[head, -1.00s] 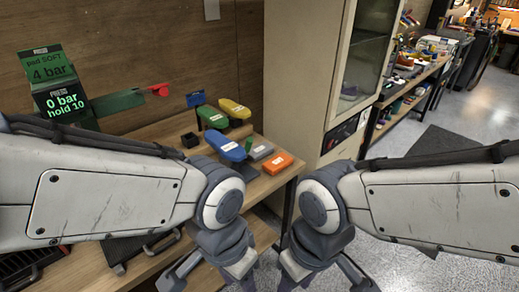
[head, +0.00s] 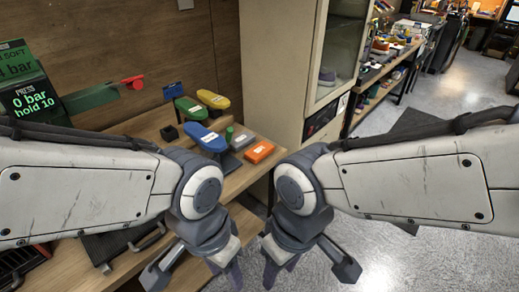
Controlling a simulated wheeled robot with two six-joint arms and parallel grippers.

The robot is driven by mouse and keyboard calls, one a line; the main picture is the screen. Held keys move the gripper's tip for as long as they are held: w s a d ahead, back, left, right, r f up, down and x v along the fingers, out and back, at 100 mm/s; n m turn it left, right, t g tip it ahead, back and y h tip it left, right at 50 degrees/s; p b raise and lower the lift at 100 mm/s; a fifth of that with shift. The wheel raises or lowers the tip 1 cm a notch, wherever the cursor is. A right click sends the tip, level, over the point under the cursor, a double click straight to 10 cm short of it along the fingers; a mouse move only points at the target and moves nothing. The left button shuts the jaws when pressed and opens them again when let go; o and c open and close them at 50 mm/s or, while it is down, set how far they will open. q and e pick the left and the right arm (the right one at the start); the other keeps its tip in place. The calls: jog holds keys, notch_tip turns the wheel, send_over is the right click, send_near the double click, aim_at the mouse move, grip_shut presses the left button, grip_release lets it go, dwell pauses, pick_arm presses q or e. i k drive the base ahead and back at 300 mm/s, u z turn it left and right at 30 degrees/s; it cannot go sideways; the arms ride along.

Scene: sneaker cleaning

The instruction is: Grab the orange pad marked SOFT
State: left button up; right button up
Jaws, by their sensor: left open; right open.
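The orange pad (head: 259,152) lies flat on the wooden bench near its right end, with a small pale mark on top; I cannot read it. A grey pad (head: 240,141) lies just left of it. My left gripper (head: 197,276) hangs open and empty, low in the picture, below and left of the orange pad. My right gripper (head: 308,270) is open and empty, below and right of the pad, over the floor area. Neither gripper touches the pad. The fingertips are partly cut off or hidden by my wrists.
Blue (head: 203,138), green (head: 191,108) and yellow (head: 213,99) shoe-shaped pieces stand behind and left of the pad. A press with a red-tipped lever (head: 133,82) and a display (head: 30,98) is at left. A tall cabinet (head: 273,70) stands behind the bench's right end.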

aim_at(256, 154)
jog(key=z, duration=0.55)
jog(key=k, duration=0.6)
jog(key=z, duration=0.8)
jog(key=i, duration=1.75)
jog(key=u, duration=1.35)
jog(key=i, duration=0.75)
jog(key=u, duration=0.9)
